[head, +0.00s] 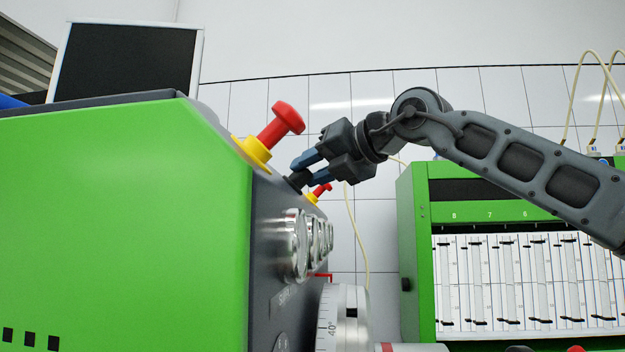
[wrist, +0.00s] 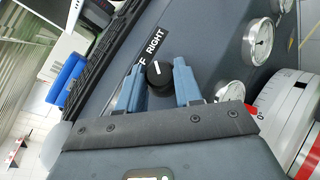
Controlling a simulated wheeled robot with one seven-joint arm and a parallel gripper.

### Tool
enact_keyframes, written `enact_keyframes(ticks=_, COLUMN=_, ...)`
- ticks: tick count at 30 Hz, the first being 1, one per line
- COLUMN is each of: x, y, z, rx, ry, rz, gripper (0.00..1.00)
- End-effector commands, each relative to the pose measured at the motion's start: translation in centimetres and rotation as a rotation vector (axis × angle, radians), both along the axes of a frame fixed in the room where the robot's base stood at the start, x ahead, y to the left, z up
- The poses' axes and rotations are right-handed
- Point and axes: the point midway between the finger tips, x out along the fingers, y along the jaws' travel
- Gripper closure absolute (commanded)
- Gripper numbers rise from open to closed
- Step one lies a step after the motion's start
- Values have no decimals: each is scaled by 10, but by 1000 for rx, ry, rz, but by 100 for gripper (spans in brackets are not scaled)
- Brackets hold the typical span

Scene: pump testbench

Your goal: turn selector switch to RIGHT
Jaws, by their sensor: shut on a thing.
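The selector switch is a round black knob (wrist: 159,75) with a white pointer line, set in the dark grey sloped panel. In the wrist view the pointer aims roughly up the picture, towards the black label strip (wrist: 153,50) reading "RIGHT" and part of another word ending in "FF". My gripper (wrist: 158,84) has its two blue fingers on either side of the knob and is shut on it. In the head view my gripper (head: 304,170) reaches down to the panel edge, and the dark knob (head: 296,181) shows at its fingertips.
A red mushroom button on a yellow base (head: 274,133) stands close to my gripper. A smaller red and yellow part (head: 318,193) sits just beyond. Round gauges (head: 296,245) line the front face, with a white dial (head: 340,315) below. A green cabinet (head: 416,250) is at right.

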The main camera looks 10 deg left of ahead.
Motion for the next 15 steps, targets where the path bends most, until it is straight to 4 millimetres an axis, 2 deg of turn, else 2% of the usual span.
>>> enact_keyframes(ticks=15, x=0, y=0, z=1, rx=2, ry=40, rz=-41, gripper=96)
